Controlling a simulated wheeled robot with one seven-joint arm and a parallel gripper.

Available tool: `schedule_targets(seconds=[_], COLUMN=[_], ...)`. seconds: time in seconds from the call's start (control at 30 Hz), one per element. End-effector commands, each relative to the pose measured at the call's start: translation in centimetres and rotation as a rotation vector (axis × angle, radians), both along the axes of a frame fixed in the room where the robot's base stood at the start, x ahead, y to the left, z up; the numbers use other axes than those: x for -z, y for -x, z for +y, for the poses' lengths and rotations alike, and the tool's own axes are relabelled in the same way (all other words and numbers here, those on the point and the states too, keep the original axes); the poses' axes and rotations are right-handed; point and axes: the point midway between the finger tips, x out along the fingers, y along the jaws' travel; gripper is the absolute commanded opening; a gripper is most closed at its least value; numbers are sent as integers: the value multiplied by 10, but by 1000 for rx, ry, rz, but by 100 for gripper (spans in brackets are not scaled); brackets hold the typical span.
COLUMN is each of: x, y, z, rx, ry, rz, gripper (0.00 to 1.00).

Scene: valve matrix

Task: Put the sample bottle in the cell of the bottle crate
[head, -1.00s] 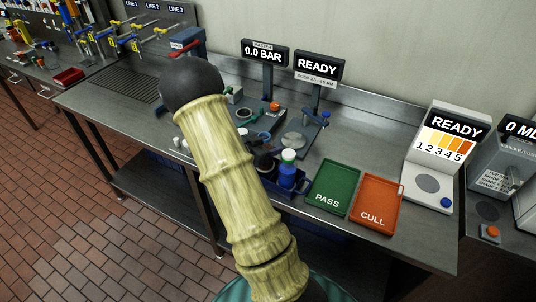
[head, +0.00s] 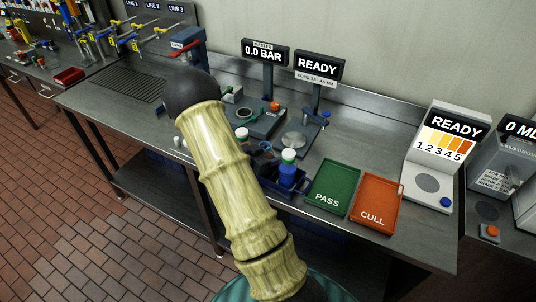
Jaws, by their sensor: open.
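The sample bottle (head: 287,174), blue with a white and green cap, stands upright in the dark blue bottle crate (head: 296,192) on the steel bench. The crate's left part is hidden behind my arm, and the bottle's base is hidden by the crate wall. My gripper (head: 266,152) shows only as a small dark part beside my pale, ringed arm, left of the bottle's cap. It is open and appears apart from the bottle. Its fingertips are mostly hidden.
A green PASS tray (head: 333,180) and an orange CULL tray (head: 377,205) lie right of the crate. Gauge stands with displays (head: 318,68) are behind it. A white READY device (head: 438,160) stands far right.

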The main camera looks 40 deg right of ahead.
Motion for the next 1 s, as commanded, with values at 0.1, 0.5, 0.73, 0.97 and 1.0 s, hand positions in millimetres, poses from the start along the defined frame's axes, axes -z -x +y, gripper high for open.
schedule_targets(seconds=[0.1,0.5,0.73,0.97,1.0], x=[-4,-25,-41,-48,-49], y=[0,4,8,11,11], z=[0,56,95,111,111], rx=[0,-5,-4,-1,0], ry=[0,0,0,0,0], rz=[0,-2,-2,1,1], gripper=[62,62,62,62,62])
